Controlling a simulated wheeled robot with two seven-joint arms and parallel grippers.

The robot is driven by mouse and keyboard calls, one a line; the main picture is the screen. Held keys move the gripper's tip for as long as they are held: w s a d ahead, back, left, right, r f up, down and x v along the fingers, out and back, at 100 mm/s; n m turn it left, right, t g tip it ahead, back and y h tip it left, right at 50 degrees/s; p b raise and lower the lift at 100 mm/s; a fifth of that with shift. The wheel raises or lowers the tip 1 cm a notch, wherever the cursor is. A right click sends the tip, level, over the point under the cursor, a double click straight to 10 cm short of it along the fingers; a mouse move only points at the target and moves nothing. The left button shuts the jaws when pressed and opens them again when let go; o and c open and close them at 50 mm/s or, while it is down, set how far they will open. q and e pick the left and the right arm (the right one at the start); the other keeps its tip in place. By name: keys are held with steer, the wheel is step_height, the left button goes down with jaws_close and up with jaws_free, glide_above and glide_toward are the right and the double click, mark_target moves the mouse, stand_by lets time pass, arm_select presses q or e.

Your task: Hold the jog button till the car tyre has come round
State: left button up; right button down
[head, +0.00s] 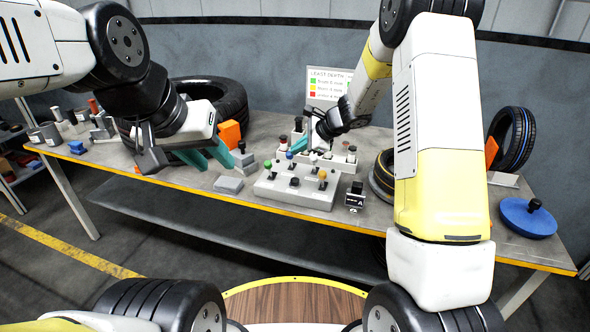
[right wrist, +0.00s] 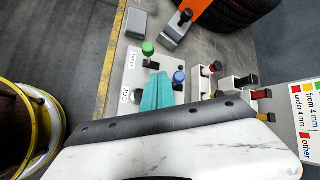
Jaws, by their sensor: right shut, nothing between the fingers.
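The grey control panel (head: 263,190) on the table carries green, blue, orange and black knobs. Any button under the fingertips is hidden. In the head view the right gripper (head: 303,143) is above the panel. My left gripper (head: 204,155) is open and empty, left of the panel. Which tyre is the car tyre, I cannot tell.
A blue-striped tyre (head: 516,140) stands at right; another (head: 381,178) is partly behind my right arm. A blue disc (head: 527,217) lies front right. A depth sign (head: 325,84) stands at the back.

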mark_target(297, 181)
steer(key=shift+f, duration=0.1)
steer(key=shift+f, duration=4.25)
steer(key=shift+f, duration=0.1)
steer(key=shift+f, duration=0.3)
